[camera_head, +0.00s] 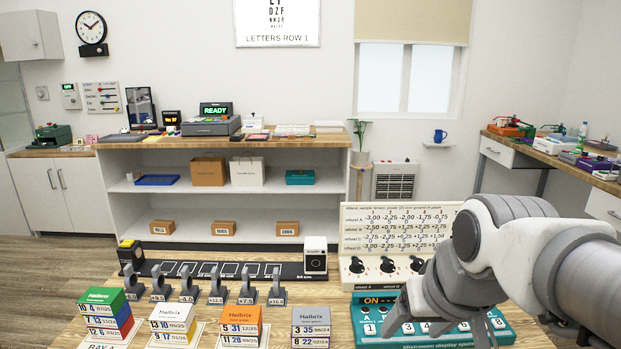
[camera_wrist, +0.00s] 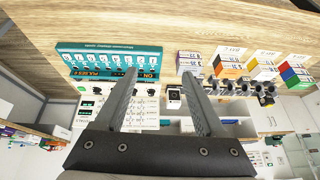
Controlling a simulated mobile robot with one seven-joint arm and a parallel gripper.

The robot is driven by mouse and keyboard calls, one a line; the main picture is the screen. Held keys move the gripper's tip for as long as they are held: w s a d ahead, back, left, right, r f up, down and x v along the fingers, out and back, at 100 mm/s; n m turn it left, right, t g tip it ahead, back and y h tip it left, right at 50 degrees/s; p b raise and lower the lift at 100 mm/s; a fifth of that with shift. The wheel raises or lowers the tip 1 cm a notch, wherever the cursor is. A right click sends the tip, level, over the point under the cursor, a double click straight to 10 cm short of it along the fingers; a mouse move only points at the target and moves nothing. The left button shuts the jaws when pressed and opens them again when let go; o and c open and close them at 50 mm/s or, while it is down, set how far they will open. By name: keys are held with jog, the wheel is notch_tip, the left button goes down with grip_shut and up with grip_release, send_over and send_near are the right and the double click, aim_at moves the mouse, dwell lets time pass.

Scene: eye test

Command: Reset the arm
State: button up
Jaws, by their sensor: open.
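My arm reaches in from the right in the camera_head view. My gripper (camera_head: 440,322) hangs over the teal device at the front right of the table and hides part of it. In the camera_wrist view my gripper (camera_wrist: 160,73) shows two grey fingers spread apart, with nothing between them. The teal device (camera_head: 365,330) has a lit "ON" display and numbered keys; it also shows in the wrist view (camera_wrist: 88,50). I cannot tell whether the fingers touch it.
A white dial panel (camera_head: 354,244) stands behind the teal device. Grey holders (camera_head: 216,288) stand in a row left of it, before a black strip (camera_head: 205,270) with a white box (camera_head: 315,256). Stacked boxes (camera_head: 241,325) line the front. A shelf unit (camera_head: 225,143) stands behind.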

jog(key=s+f, duration=0.2)
jog(key=s, duration=0.4)
notch_tip(320, 180, up, 12)
jog(key=p, duration=1.2)
jog(key=shift+r+h, duration=0.15)
jog(key=shift+h, duration=0.15)
